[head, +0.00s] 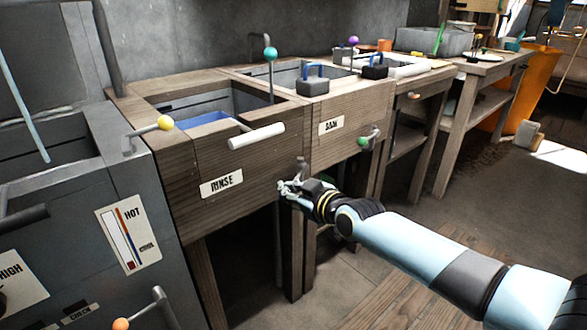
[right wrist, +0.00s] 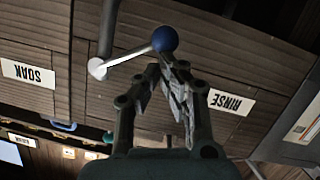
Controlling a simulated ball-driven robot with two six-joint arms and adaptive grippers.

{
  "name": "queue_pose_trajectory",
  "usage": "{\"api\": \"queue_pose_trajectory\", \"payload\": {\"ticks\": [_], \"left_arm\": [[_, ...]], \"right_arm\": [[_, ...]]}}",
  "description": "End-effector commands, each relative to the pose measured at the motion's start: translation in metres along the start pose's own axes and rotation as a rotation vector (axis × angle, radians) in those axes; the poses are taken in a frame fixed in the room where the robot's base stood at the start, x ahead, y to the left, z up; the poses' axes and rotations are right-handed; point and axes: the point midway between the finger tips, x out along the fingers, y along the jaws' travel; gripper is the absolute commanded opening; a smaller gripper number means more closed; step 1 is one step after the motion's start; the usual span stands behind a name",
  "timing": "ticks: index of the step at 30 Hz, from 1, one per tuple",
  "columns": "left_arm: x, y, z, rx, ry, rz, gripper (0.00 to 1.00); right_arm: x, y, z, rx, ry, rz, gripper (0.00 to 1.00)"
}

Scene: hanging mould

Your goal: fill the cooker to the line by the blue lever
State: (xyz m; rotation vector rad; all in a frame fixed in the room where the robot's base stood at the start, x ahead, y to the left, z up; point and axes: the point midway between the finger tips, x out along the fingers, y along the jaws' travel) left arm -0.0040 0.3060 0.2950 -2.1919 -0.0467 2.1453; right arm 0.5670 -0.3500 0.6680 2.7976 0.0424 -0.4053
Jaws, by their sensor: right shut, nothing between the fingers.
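A blue ball (right wrist: 165,39) on a metal lever arm (right wrist: 128,56) shows in the right wrist view, on the front of the wooden rinse basin. My right gripper (right wrist: 170,68) is shut and empty, its fingertips close by the ball; I cannot tell whether they touch. In the head view the right gripper (head: 287,187) is by the rinse basin's lower right corner, and I cannot make out the blue ball there. The grey cooker (head: 90,165) is at the left, with a hot/cool gauge (head: 128,238). I see no fill line. My left gripper is out of view.
The rinse basin (head: 205,165) holds blue water (head: 203,120). The soak basin (head: 345,115) adjoins it. The floor at the right is mostly open.

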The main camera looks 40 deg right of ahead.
Motion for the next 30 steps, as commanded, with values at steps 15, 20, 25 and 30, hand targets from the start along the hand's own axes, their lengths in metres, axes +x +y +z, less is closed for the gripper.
{"api": "queue_pose_trajectory", "payload": {"ticks": [15,20,25,30], "left_arm": [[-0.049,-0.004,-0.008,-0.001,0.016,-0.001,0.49],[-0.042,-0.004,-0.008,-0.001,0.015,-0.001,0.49],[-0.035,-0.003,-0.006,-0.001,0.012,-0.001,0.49],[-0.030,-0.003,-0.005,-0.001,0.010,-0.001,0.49]], "right_arm": [[0.011,0.003,0.033,-0.464,0.002,0.142,0.00],[0.014,0.006,0.046,-0.601,0.000,0.183,0.00],[0.017,0.011,0.054,-0.725,0.000,0.221,0.00],[0.018,0.016,0.058,-0.782,0.001,0.240,0.00]]}}
